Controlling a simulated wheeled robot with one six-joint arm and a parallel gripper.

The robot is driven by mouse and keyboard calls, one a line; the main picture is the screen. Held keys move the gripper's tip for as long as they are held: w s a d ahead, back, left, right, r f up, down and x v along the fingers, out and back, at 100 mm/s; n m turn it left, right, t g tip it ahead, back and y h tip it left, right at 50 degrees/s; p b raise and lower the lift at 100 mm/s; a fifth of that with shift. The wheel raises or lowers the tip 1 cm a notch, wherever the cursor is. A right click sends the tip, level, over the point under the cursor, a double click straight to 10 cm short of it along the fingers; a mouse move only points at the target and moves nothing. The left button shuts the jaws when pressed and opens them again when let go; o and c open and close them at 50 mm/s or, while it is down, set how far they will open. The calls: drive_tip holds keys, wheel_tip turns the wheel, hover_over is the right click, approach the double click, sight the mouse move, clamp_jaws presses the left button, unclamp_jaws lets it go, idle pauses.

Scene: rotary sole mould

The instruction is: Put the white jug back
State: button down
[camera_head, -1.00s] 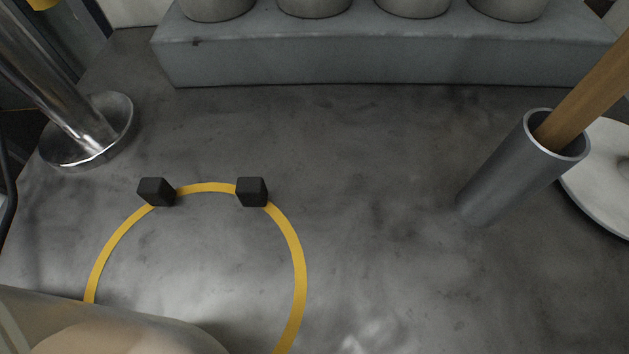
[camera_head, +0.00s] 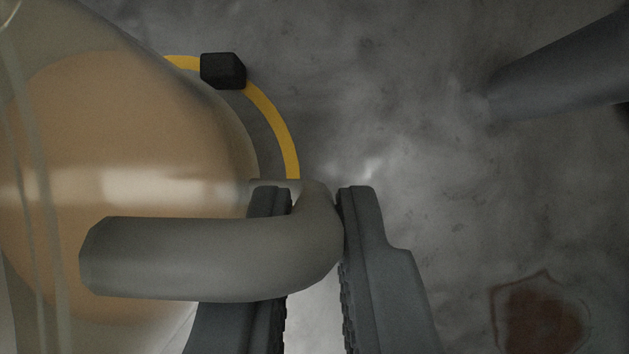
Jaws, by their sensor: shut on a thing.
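The white jug (camera_head: 130,130) fills the left of the view. It is translucent, with an orange-brown content showing through its wall. Its grey curved handle (camera_head: 200,258) reaches to the middle of the picture. My gripper (camera_head: 313,195) has one dark finger on each side of the handle's bend and is shut on it. A yellow ring (camera_head: 283,127) is marked on the grey table, partly hidden behind the jug. I cannot tell whether the jug's base touches the table.
A small black block (camera_head: 222,70) sits at the ring's far edge. A grey tube (camera_head: 570,65) stands at the upper right. A reddish-brown shield-shaped mark (camera_head: 540,312) lies on the table at the lower right. The table between tube and ring is clear.

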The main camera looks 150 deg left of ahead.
drive_tip(key=shift+f, duration=1.45)
drive_tip(key=c, duration=1.5)
unclamp_jaws()
drive_tip(key=shift+s, duration=0.1)
drive_tip(key=shift+o, duration=0.2)
drive_tip(key=v, duration=1.2)
